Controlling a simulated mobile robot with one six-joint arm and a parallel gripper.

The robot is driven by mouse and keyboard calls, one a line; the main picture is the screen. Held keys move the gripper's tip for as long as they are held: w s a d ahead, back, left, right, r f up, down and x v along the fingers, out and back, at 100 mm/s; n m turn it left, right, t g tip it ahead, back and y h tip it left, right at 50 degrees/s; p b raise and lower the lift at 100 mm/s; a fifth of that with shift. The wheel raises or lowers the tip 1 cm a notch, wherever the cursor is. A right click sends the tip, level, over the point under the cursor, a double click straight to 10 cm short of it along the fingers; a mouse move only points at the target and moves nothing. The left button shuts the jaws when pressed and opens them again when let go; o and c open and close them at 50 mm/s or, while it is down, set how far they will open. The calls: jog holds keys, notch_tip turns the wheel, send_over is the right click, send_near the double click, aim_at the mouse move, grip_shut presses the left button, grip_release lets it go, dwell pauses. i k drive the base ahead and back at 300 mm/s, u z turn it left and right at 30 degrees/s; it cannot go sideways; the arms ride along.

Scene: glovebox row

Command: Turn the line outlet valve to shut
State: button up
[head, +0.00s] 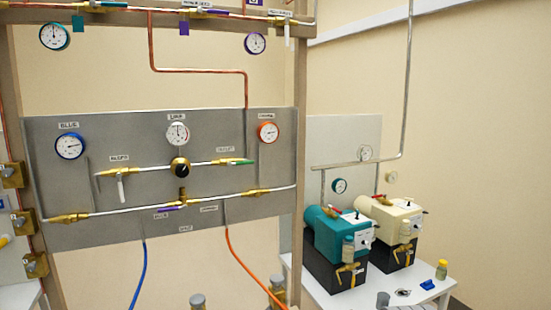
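A grey panel (90,225) carries a horizontal pipe with a brass valve at each end and a black-knobbed brass regulator (180,167) between them. The right valve, under a small label that seems to read outlet (232,153), has a green lever (243,162) lying along the pipe. The left valve, under a label that seems to read inlet (119,158), has a white lever (121,188) hanging down across the pipe. A white gauge (177,134) sits above the regulator under a label that seems to read line. My gripper is not in view.
A blue gauge (70,145) and an orange gauge (267,132) flank the panel's upper part. A lower pipe has a purple lever (168,209). Blue (138,280) and orange (245,268) hoses hang below. Teal (340,235) and cream (395,218) pumps stand on a white table at right.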

aim_at(229, 164)
jog(key=i, duration=1.35)
jog(key=u, duration=0.8)
jog(key=k, duration=0.65)
jog(key=u, duration=0.15)
jog(key=i, duration=0.7)
jog(key=u, duration=0.4)
